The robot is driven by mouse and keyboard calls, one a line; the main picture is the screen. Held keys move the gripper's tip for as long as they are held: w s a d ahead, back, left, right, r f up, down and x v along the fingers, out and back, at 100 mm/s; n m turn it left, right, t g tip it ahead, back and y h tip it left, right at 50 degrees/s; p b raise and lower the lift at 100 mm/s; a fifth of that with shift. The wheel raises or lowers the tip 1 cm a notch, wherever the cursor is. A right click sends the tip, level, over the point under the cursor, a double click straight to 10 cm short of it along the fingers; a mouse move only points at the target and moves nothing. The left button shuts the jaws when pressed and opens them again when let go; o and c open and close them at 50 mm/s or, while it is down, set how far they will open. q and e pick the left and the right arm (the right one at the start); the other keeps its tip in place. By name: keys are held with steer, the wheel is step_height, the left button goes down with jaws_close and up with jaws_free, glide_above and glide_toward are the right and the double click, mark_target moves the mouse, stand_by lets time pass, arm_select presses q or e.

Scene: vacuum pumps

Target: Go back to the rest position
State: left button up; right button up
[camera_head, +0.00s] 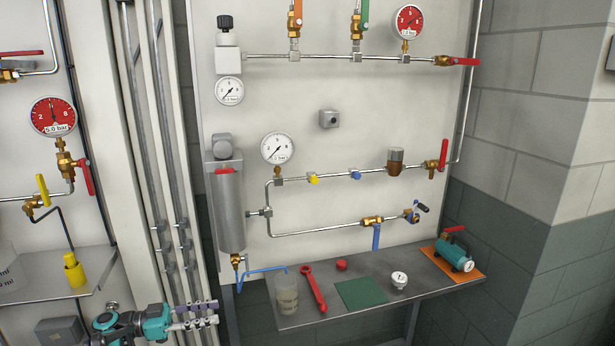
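My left arm comes in at the bottom left, with teal and dark joints. My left gripper (212,313) is in front of the pale vertical posts, left of the shelf and apart from it. Its two fingers point right, one above the other, with a narrow gap. I see nothing held between them, but I cannot tell how far apart they are. My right gripper and arm are not in view.
The grey shelf (325,316) holds a beaker (287,294), red wrench (314,288), red cap (341,265), green mat (361,293), small gauge (399,281) and teal pump (454,256) on an orange mat. A yellow bottle (74,271) stands on the left shelf (60,288). Pipes and valves cover the panel (340,215).

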arm_select(q)
steer(key=s+d+r+n+y, duration=0.2)
steer(key=s+d+n+y, duration=0.75)
steer(key=d, duration=0.35)
steer(key=s+a+f+n+y, duration=0.1)
steer(key=s+y, duration=0.1)
steer(key=s, duration=0.4)
steer(key=s+a+f+n+t+y, duration=0.1)
steer(key=s+a+f+n+y, duration=0.1)
steer(key=s, duration=0.4)
steer(key=s+a+f+n+t+y, duration=0.1)
steer(key=s+n+y, duration=0.1)
steer(key=s+y, duration=0.2)
steer(key=shift+s+a+f, duration=0.15)
steer(key=shift+s+f, duration=0.25)
steer(key=shift+s, duration=0.55)
